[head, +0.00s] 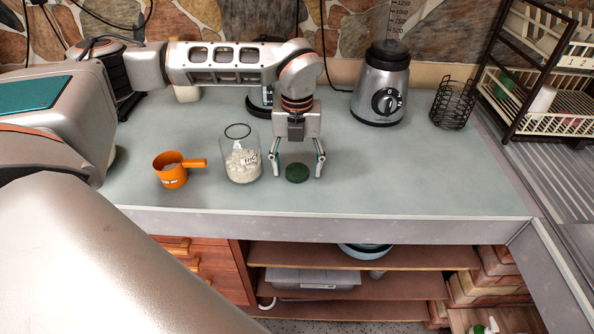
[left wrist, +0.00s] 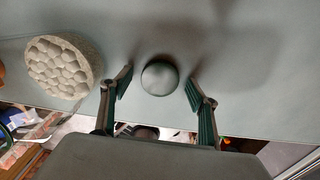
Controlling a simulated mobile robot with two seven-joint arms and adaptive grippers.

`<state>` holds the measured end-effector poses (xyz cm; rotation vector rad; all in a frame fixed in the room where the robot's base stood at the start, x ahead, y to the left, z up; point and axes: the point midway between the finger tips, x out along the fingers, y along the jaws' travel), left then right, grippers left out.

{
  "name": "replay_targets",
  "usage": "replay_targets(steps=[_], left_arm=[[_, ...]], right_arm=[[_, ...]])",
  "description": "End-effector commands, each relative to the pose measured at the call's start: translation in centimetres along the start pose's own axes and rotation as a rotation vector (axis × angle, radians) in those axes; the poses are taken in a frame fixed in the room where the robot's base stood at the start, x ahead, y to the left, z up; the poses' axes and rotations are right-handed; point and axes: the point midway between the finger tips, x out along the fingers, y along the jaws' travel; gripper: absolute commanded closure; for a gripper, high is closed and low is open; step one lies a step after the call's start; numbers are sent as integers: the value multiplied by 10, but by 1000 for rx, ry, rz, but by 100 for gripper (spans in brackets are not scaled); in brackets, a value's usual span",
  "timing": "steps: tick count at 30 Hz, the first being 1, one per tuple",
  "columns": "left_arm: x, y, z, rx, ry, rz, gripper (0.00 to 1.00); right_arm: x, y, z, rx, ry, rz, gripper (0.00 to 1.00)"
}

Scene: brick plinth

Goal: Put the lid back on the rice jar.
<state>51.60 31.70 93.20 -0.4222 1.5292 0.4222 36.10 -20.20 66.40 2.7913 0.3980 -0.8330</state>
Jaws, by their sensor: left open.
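The rice jar (head: 243,162) is clear glass with white contents and a label, standing upright and uncovered on the counter. Its open top shows a dark rim. In the left wrist view the jar (left wrist: 65,66) is at the left, full of pale lumps. The lid (head: 297,173) is a small dark green disc lying on the counter just right of the jar. My left gripper (head: 297,168) points down over the lid, open, with a finger on either side. In the left wrist view the lid (left wrist: 159,77) sits between the spread fingers, apart from both. My right gripper is not in view.
An orange measuring cup (head: 171,172) stands left of the jar. A blender (head: 382,85), a black wire basket (head: 453,104) and a dish rack (head: 535,95) are at the back right. The counter right of the lid is clear up to its front edge.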

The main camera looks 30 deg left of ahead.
Motion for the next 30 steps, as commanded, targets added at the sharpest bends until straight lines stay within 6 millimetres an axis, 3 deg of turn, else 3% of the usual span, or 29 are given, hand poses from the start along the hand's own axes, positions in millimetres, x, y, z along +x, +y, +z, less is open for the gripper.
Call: replay_targets(steps=[4, 8, 22, 26, 30], left_arm=[[0, 0, 0, 0, 0, 0, 40], [0, 0, 0, 1, 0, 0, 69], [-4, 0, 0, 1, 0, 0, 70], [-15, 0, 0, 1, -1, -1, 70], [-38, -1, 1, 0, -3, -2, 70]], right_arm=[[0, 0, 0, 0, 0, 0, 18], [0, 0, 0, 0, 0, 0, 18], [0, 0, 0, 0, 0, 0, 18], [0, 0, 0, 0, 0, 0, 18], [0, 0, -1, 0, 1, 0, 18]])
